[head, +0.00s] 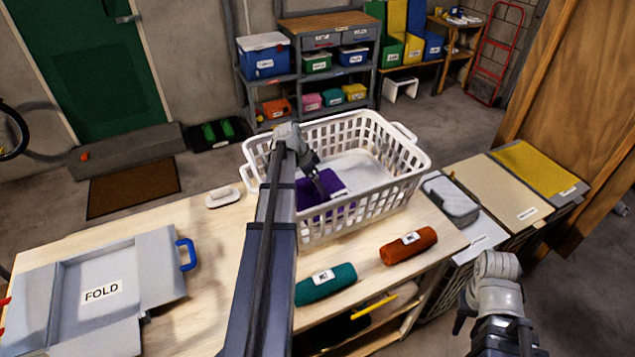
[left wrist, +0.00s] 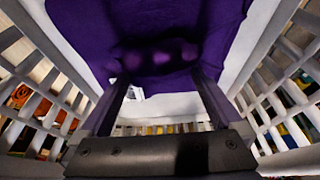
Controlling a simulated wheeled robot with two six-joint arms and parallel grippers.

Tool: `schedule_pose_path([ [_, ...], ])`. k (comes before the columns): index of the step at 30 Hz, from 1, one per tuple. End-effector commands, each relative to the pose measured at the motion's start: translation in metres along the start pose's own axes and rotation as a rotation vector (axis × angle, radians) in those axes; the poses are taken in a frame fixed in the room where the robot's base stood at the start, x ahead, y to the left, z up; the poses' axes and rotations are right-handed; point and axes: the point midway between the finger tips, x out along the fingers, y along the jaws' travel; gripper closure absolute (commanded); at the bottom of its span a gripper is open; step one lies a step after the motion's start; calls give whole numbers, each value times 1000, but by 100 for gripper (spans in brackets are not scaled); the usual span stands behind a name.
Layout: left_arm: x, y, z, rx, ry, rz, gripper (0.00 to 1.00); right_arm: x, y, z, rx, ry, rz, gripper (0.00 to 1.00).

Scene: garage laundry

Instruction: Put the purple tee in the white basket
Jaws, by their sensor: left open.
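The white basket (head: 412,178) stands on the wooden table, an open-topped laundry basket with slatted sides. The purple tee (head: 312,193) lies inside it, on the left part of the floor, with a white patch showing on it. In the left wrist view the tee (left wrist: 150,30) spreads in front of my fingers, with slatted walls on both sides. My left gripper (head: 320,185) reaches down into the basket at the tee, its fingers apart; the tee is not clamped. My right gripper (head: 463,318) is at the lower right, away from the basket; its jaw gap is not clear.
A teal roll (head: 325,285) and an orange roll (head: 408,244) lie in front of the basket. A grey folding board (head: 100,285) is at the left, a white dish (head: 222,197) near the basket. A grey case (head: 450,199) sits to the right.

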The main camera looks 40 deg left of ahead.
Motion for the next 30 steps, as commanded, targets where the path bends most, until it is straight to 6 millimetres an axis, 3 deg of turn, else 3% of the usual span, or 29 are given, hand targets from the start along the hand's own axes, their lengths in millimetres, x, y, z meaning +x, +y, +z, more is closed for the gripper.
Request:
schedule_pose_path([
  [18, -98, 1, -3, -1, 0, 0, 0, -90, 9, 5, -1, 0, 0, 65],
  [24, -113, 0, -1, 0, 0, 0, 0, -104, 10, 6, -2, 0, 0, 65],
  [30, -113, 0, 0, 0, 0, 0, 0, -104, 10, 6, -2, 0, 0, 65],
])
